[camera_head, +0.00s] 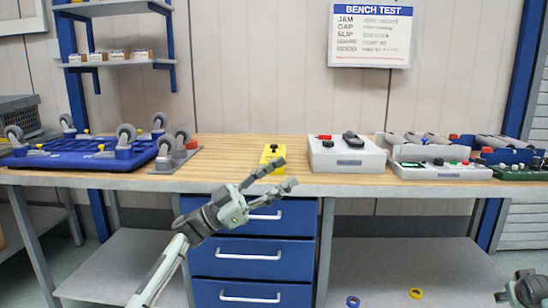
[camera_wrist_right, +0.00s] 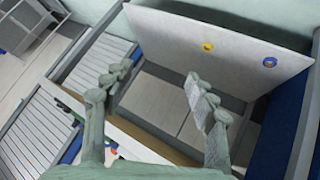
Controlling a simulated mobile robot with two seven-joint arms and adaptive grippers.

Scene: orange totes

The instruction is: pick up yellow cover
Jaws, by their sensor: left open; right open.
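The yellow cover (camera_head: 272,153) looks like the small yellow block with a dark knob that stands on the wooden bench top, near its front edge. Its lower right part is partly behind a finger of my left gripper. My left gripper (camera_head: 286,174) is open and empty in front of the bench edge, by the cover in the picture; the gap in depth is hard to judge. My right gripper (camera_wrist_right: 159,72) is open and empty in the wrist view. Only part of the right arm's end shows at the lower right of the head view. The cover is not in the wrist view.
A white box (camera_head: 345,157) with red and black parts stands right of the cover. A blue tray (camera_head: 70,160) with casters is at the left, panels (camera_head: 440,170) at the right. Blue drawers (camera_head: 255,245) are below. A yellow ring (camera_head: 416,293) and blue ring (camera_head: 352,301) lie low.

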